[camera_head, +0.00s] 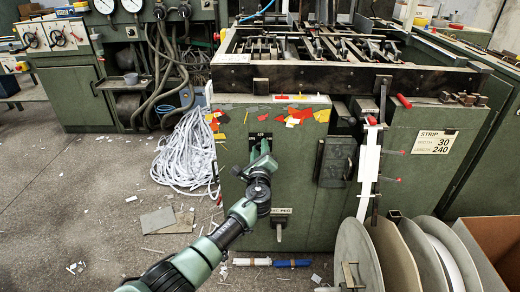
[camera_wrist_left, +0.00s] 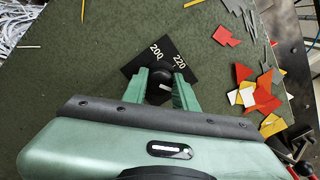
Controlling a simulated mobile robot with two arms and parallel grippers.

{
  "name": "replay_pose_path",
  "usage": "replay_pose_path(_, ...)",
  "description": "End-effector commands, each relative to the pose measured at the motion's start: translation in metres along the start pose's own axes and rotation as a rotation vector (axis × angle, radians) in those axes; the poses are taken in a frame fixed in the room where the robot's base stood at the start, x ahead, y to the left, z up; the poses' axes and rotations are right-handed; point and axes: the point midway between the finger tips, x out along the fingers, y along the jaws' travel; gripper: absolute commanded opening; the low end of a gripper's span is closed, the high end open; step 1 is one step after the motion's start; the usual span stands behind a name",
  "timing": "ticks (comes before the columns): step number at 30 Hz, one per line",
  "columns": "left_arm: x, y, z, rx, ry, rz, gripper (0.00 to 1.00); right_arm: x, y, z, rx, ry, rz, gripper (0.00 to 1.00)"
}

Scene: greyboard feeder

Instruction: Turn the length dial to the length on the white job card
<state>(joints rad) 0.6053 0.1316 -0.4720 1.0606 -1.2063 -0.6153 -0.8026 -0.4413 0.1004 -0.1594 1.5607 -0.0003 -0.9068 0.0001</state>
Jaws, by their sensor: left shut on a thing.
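The length dial (camera_head: 260,136) is on the green front of the machine, mostly hidden behind my left gripper (camera_head: 262,162). In the left wrist view, the black dial plate (camera_wrist_left: 166,52) shows the white numbers 200 and 220. Its round black knob (camera_wrist_left: 157,76) sits between the fingers of my left gripper (camera_wrist_left: 160,88), which is shut on it. The knob's pointer cannot be made out. The pale job card (camera_head: 435,142) on the right of the machine reads STRIP, 30 and 240, with 240 on the bottom line. My right gripper is not in view.
Red, yellow and white scraps (camera_wrist_left: 262,95) lie beside the dial. A lever (camera_head: 279,230) sits lower on the front, and a dark box (camera_head: 335,162) is to the right. Large grey discs (camera_head: 358,250) stand at lower right. White strips (camera_head: 188,152) are heaped on the floor at left.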

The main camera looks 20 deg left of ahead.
Motion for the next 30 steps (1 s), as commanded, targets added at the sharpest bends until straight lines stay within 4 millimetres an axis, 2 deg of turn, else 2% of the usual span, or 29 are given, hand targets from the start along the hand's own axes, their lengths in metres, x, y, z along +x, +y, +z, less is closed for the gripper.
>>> replay_pose_path(1,0.000,0.001,-0.001,0.003,0.001,0.000,0.00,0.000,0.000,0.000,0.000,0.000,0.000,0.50)
replay_pose_path(2,0.000,0.001,-0.001,0.003,0.001,0.000,0.36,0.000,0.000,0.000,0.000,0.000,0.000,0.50)
replay_pose_path(3,0.000,0.001,-0.001,0.003,0.001,0.000,0.47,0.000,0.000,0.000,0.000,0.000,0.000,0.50)
replay_pose_path(4,0.000,0.001,-0.001,0.002,0.001,0.000,0.50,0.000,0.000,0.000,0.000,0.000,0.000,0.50)
replay_pose_path(12,0.000,0.000,0.000,0.001,0.000,0.000,0.50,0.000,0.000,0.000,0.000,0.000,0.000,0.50)
replay_pose_path(16,-0.007,0.001,-0.001,0.001,0.001,0.001,0.50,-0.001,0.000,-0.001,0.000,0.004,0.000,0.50)
replay_pose_path(20,-0.024,0.000,0.000,0.001,0.002,0.000,0.50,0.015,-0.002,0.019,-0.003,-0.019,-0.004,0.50)
replay_pose_path(24,-0.049,0.000,0.000,0.001,0.003,0.000,0.50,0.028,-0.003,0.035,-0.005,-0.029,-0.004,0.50)
replay_pose_path(30,-0.073,0.000,-0.001,0.003,0.002,0.000,0.50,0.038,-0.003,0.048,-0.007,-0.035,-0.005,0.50)
